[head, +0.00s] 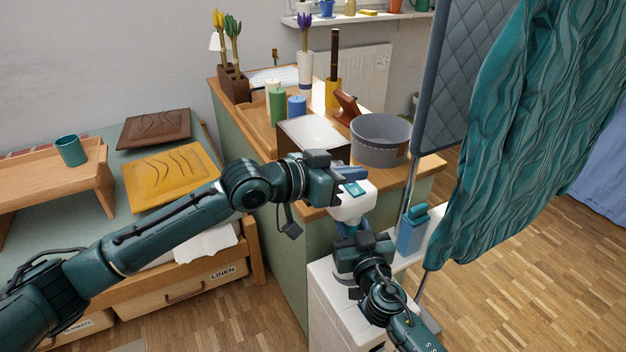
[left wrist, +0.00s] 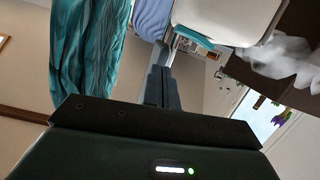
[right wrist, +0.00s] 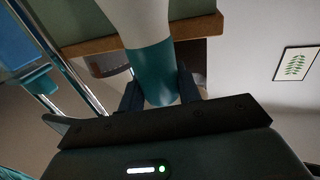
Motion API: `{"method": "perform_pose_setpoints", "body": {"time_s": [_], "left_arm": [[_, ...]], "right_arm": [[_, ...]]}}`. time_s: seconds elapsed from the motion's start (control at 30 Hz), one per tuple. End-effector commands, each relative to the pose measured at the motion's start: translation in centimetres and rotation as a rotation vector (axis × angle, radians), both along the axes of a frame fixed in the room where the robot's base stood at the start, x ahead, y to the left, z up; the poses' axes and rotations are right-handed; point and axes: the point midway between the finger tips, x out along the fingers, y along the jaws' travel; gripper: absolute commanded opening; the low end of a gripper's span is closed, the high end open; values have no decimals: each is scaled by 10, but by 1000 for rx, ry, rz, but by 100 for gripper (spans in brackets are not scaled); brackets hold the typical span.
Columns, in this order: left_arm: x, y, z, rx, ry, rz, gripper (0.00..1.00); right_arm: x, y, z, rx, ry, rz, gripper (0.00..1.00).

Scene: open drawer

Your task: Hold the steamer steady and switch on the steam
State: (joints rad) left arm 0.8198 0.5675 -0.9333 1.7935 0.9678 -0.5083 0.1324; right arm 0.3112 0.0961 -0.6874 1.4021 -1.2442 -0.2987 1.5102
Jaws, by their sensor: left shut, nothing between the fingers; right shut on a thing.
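The white steamer head (head: 352,204) with a teal button (head: 354,188) is upright above the white cabinet. My right gripper (right wrist: 160,90) is shut on the steamer's teal grip (right wrist: 155,70), below the white head; in the head view the arm hides most of that grip. My left gripper (head: 355,173) is shut and empty, with its fingertips just above and behind the teal button; I cannot tell whether they touch. In the left wrist view the white steamer body (left wrist: 225,18) is beside the shut fingers, and white steam-like wisps (left wrist: 285,60) show next to it.
A teal garment (head: 530,130) hangs at right before a grey quilted board (head: 465,80). A blue tank (head: 411,232) stands by the pole. A grey round pot (head: 380,140) and a box (head: 312,132) sit on the counter behind. The floor at right is clear.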

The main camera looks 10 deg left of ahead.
Motion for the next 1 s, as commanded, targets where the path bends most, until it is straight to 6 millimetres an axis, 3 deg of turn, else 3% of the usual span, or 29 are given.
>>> {"method": "perform_pose_setpoints", "body": {"time_s": [0.2,0.4,0.97,1.0], "left_arm": [[-33,40,13,2,-1,1,0],[-54,65,21,2,0,2,0],[-62,74,26,-1,-1,0,0],[-62,74,26,-1,-1,0,0]], "right_arm": [[0,0,-1,0,1,0,0],[0,0,-1,0,1,0,0],[0,0,0,0,1,0,0],[0,0,0,0,1,0,34]]}}
